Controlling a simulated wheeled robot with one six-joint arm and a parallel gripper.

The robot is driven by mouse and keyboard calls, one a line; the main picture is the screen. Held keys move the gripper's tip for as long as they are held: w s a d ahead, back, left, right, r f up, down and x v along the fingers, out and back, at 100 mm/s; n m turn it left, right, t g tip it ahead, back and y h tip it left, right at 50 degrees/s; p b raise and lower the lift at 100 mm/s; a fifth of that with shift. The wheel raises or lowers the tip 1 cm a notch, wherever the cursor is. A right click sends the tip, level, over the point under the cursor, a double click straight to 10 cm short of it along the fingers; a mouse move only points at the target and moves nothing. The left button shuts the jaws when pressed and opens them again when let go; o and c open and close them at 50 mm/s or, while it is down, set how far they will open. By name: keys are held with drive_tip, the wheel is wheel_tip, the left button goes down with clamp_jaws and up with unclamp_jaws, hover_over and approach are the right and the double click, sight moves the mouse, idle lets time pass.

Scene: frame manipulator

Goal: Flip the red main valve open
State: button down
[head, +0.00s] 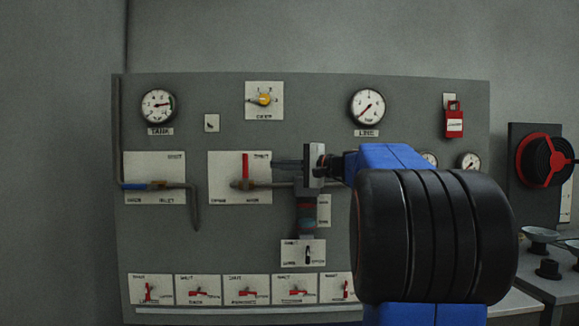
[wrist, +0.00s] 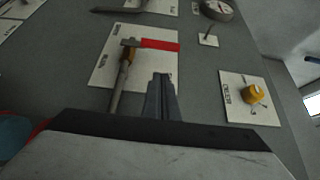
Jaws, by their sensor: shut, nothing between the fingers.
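The red main valve handle (head: 245,165) stands upright on a white plate (head: 220,165) on the grey panel. It is square to the horizontal pipe (head: 265,184) below it. In the wrist view the red handle (wrist: 160,45) lies crosswise, pointing right from the pipe (wrist: 122,80). My gripper (head: 276,164) is just right of the handle in the head view, its thin fingers pointing left. In the wrist view my gripper's fingers (wrist: 162,78) are together and empty, below the handle with a visible gap. Depth between fingertips and handle is hard to judge.
A blue lever (head: 132,186) on another pipe is to the left. A yellow knob (head: 264,99) sits above the valve. Several small red switches (head: 203,292) line the bottom.

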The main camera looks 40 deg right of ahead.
sight(245, 171)
drive_tip(key=shift+w+a, duration=2.2)
drive_tip(key=shift+a, duration=0.25)
drive_tip(key=shift+r, duration=0.1)
